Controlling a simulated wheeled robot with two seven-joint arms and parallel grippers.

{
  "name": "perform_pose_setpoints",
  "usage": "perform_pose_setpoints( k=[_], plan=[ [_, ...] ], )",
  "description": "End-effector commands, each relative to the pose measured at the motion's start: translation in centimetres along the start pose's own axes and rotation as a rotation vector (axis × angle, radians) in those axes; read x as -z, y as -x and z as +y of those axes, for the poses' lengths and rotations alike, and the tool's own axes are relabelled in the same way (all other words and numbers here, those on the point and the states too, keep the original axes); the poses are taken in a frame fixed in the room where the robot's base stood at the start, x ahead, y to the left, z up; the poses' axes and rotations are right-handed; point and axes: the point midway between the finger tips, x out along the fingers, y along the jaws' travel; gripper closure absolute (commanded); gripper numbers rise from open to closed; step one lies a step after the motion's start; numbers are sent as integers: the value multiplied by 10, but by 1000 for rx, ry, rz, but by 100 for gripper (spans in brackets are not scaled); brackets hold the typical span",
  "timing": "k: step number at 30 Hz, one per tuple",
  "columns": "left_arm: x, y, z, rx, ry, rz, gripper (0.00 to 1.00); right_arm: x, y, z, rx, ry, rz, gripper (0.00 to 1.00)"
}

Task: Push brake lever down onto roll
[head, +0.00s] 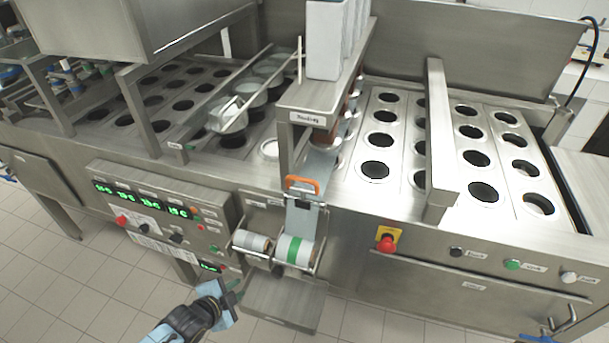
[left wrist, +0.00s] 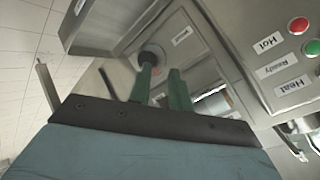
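A film roll with a green band (head: 295,251) sits in a metal holder on the front of the machine, beside a plainer roll (head: 252,242). Thin metal arms run along the holder; I cannot tell for sure which one is the brake lever. My left gripper (head: 236,290) is in front of the machine, below and left of the rolls, apart from them. In the left wrist view its two green fingers (left wrist: 162,82) stand apart with nothing visible between them. A black round knob (left wrist: 152,56) shows beyond the fingertips. My right gripper is out of view.
An orange handle (head: 302,184) stands above the rolls. The control panel (head: 160,214) is left of them, and a red stop button (head: 386,243) is right. A metal plate (head: 285,300) juts out below the rolls. The tiled floor in front is clear.

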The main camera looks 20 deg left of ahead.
Motion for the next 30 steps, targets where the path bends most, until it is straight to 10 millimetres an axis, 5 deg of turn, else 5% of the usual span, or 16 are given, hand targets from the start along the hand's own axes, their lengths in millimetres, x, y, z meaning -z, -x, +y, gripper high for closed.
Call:
perform_pose_setpoints(
  k=[1,3,6,12,19,30],
  plan=[
    [34,6,-37,61,-101,80,80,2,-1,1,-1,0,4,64],
    [77,21,-76,139,-234,174,80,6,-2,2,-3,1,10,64],
    [133,50,-117,244,-407,289,80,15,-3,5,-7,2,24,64],
    [206,104,-157,396,-633,432,80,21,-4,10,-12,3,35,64],
    [231,119,-168,447,-701,473,80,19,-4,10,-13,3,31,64],
    [266,68,-183,448,-697,473,80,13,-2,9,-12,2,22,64]
  ],
)
